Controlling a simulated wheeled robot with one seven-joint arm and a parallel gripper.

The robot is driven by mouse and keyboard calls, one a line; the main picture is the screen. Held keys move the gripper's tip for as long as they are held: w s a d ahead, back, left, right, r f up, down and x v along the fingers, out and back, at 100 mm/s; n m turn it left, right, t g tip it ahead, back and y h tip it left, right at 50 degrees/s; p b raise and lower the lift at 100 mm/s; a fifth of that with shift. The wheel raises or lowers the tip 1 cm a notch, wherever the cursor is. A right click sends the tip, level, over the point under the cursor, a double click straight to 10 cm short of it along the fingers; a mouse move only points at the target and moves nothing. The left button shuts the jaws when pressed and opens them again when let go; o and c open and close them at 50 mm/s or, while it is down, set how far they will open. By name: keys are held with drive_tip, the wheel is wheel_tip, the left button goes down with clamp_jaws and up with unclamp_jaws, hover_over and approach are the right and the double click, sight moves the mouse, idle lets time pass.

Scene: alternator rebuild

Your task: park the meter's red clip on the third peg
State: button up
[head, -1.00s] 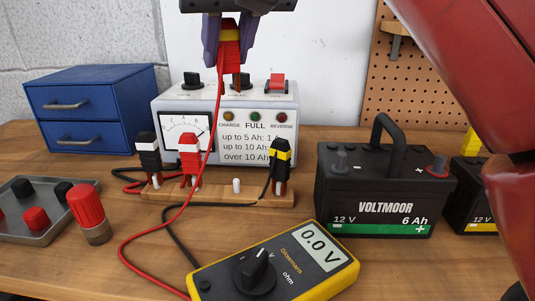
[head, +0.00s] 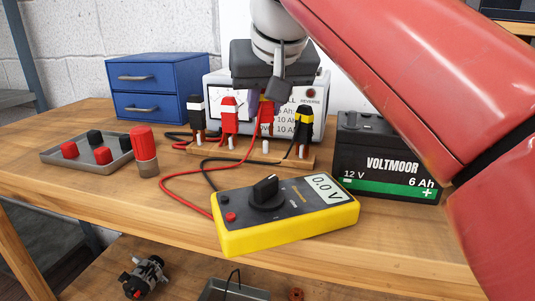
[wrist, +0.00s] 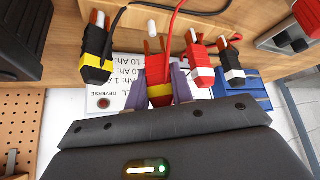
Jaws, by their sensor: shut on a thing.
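The meter's red clip (head: 266,117), with a yellow band (wrist: 160,91), is held in my gripper (head: 273,98). In the wrist view the purple fingers of my gripper (wrist: 159,86) close on it from both sides. The clip hangs jaws down just above the third peg (head: 265,148), a bare white peg; this peg also shows in the wrist view (wrist: 151,26), apart from the clip. The yellow meter (head: 285,214) lies on the bench, reading 0.0 V, with a red lead (head: 180,176) running to the clip.
On the wooden peg rail (head: 236,155), a white-banded black clip (head: 196,115), a white-banded red clip (head: 229,116) and a yellow-banded black clip (head: 303,124) flank the bare peg. The charger (head: 216,83) stands behind. A battery (head: 386,155) is right; a tray (head: 80,157) and red-capped cylinder (head: 145,150) left.

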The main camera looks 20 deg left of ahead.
idle(0.3)
drive_tip(key=shift+f+b, duration=0.95)
drive_tip(key=shift+f, duration=0.2)
drive_tip(key=o, duration=0.8)
wheel_tip(320, 180, up, 6)
drive_tip(key=p, duration=0.7)
drive_tip(key=shift+r, duration=1.25)
